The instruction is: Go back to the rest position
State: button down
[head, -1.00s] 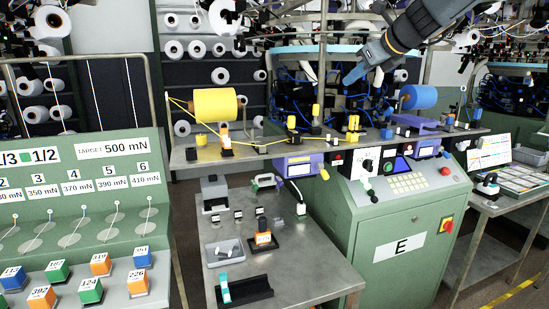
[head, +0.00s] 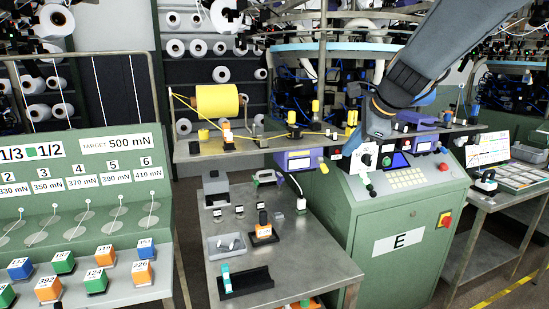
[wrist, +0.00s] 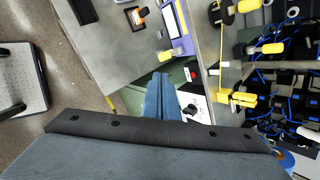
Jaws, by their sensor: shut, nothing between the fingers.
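My arm comes in from the top right of the head view. My gripper (head: 360,158) points down in front of the green machine E (head: 398,262), near the left end of its control panel. In the wrist view the blue fingers of my gripper (wrist: 161,78) are together with nothing between them. Below the fingertips there are the edge of the metal table and part of the machine panel. My arm hides most of the blue yarn cone and part of the shelf behind it.
A steel table (head: 325,270) with small trays stands left of the machine. A shelf (head: 185,152) holds a yellow yarn cone (head: 218,101). A green tension board (head: 75,185) with numbered blocks is at the left. A side table with a screen (head: 487,150) is at the right.

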jog(key=s+f+n+g+h+b, duration=0.1)
jog(key=s+f+n+g+h, duration=0.2)
jog(key=s+f+n, duration=1.6)
jog(key=s+f+g, duration=0.2)
jog(key=s+f, duration=0.4)
jog(key=s, duration=0.1)
jog(key=shift+a+n+g+b, duration=0.3)
jog(key=shift+a+n, duration=0.05)
jog(key=shift+n, duration=0.05)
